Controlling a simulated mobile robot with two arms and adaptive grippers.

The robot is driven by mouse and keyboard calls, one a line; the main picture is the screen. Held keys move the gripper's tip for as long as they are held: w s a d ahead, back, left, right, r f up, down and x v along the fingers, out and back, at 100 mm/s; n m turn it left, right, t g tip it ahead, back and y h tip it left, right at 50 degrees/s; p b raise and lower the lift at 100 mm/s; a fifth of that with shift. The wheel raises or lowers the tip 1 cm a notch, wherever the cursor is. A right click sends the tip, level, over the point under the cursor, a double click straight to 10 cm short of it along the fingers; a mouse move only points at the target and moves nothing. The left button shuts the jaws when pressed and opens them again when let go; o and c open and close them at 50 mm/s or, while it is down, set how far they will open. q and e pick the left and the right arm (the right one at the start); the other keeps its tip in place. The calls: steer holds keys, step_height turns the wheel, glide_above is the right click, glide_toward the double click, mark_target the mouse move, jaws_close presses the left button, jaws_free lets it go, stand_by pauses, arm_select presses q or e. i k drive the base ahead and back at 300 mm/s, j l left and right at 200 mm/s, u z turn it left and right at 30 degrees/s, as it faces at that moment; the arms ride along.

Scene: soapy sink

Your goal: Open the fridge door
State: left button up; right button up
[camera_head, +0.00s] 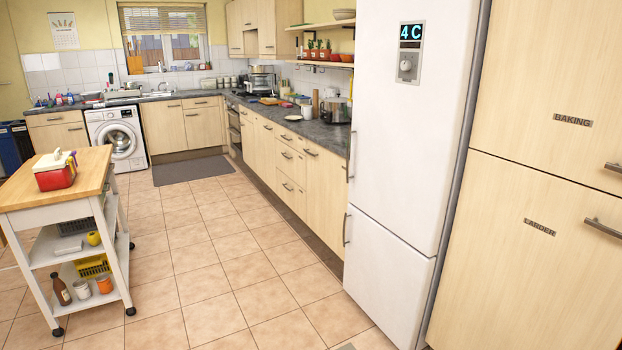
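The tall white fridge (402,170) stands at the right of centre in the head view. Its upper door (398,140) carries a display reading "4 C" above a dial. Its lower door (385,275) lies below a thin horizontal seam. Both doors look shut. An upper handle (350,157) and a lower handle (346,229) run upright along the left edge of the fridge. Neither of my grippers shows in this view.
Tall wooden cupboards labelled BAKING (545,85) and LARDER (525,245) stand right of the fridge. A counter with drawers (290,165) runs along its left. A wheeled trolley (65,195) stands at the left. The tiled floor (225,260) between is clear.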

mark_target(406, 127)
steer(key=i+l, duration=0.1)
steer(key=i, duration=2)
